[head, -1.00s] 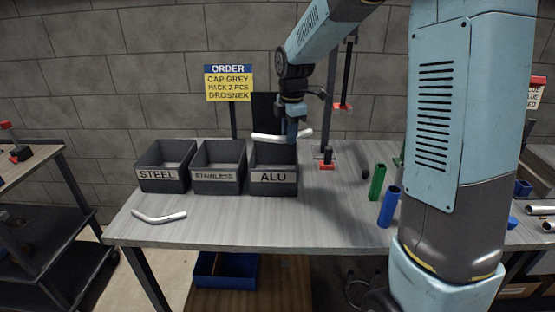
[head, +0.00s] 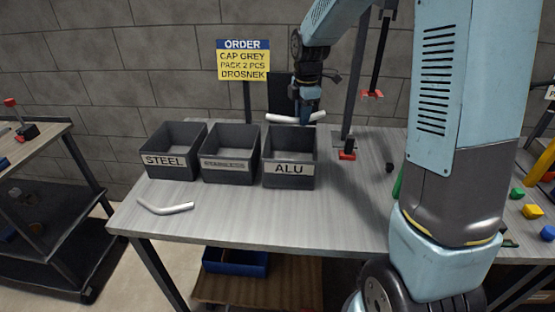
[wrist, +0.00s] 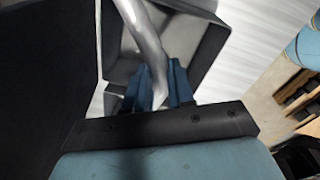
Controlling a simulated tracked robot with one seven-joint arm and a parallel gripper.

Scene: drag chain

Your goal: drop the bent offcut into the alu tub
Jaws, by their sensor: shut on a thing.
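My gripper (head: 306,117) is shut on a silvery bent offcut (head: 283,119) and holds it over the back of the tub labelled ALU (head: 290,170). The offcut sticks out on both sides of the fingers. In the wrist view the offcut (wrist: 147,42) runs between the blue fingers (wrist: 157,90), with the grey tub's wall (wrist: 207,48) and inside below it. Another bent offcut (head: 165,207) lies on the table (head: 260,222) at the front left, apart from the tubs. The bottom of the alu tub is hidden by its front wall in the head view.
Tubs labelled STEEL (head: 168,162) and, less legibly, STAINLESS (head: 226,165) stand left of the alu tub. A yellow and blue order sign (head: 243,62) is behind them. A red-based stand (head: 347,155) is to the right. The table front is mostly clear.

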